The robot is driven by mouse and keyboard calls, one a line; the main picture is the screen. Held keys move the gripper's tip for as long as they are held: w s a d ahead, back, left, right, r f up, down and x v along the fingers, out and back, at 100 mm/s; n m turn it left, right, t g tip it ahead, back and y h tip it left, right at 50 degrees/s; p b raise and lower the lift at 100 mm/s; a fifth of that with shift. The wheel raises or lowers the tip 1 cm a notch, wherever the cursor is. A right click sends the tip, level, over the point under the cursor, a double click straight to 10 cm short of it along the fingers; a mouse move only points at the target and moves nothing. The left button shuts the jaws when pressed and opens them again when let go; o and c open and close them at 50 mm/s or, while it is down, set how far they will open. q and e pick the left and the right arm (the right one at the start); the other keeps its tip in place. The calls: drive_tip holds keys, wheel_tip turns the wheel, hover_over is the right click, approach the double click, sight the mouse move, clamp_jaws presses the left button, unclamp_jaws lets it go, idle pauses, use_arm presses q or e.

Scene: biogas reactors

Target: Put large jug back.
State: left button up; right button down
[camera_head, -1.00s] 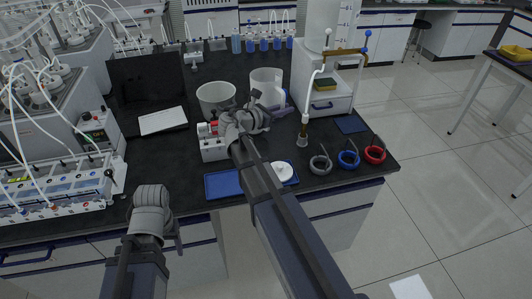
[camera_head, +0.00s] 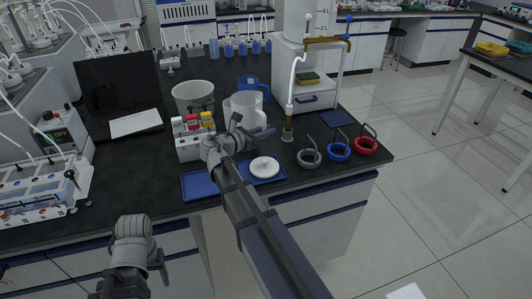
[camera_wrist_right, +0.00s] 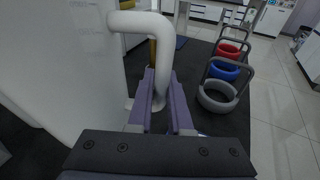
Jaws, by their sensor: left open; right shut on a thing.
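The large jug (camera_head: 245,110) is white with a handle and stands out in front of a blue jug (camera_head: 258,84). In the right wrist view its pale body (camera_wrist_right: 60,70) fills the left side, with the thick white handle at the middle. My right gripper (camera_head: 262,133) is shut on that handle; its purple fingers (camera_wrist_right: 165,100) lie on either side of it. I cannot tell whether the jug's base touches the bench. My left gripper (camera_head: 132,228) is low at the front left, away from the jug, open and empty.
A white beaker (camera_head: 193,97) and a rack of colour-capped bottles (camera_head: 190,146) are left of the jug. Blue trays (camera_head: 198,186) lie at the front, one with a white dish (camera_head: 265,167). Weighted rings (camera_head: 338,152) and a stand (camera_head: 288,135) are to the right.

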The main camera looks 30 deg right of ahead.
drive_tip(key=shift+f+b, duration=2)
drive_tip(key=shift+f, duration=0.4)
drive_tip(key=shift+f, duration=0.1)
drive_tip(key=shift+f, duration=0.15)
drive_tip(key=c, duration=0.8)
unclamp_jaws()
drive_tip(key=shift+c, duration=0.2)
drive_tip(key=shift+r, duration=0.25)
drive_tip(key=shift+s+a+r, duration=0.1)
drive_tip(key=shift+a, duration=0.25)
drive_tip(key=p+v, duration=0.2)
drive_tip(key=v, duration=0.9)
drive_tip(key=shift+a, duration=0.15)
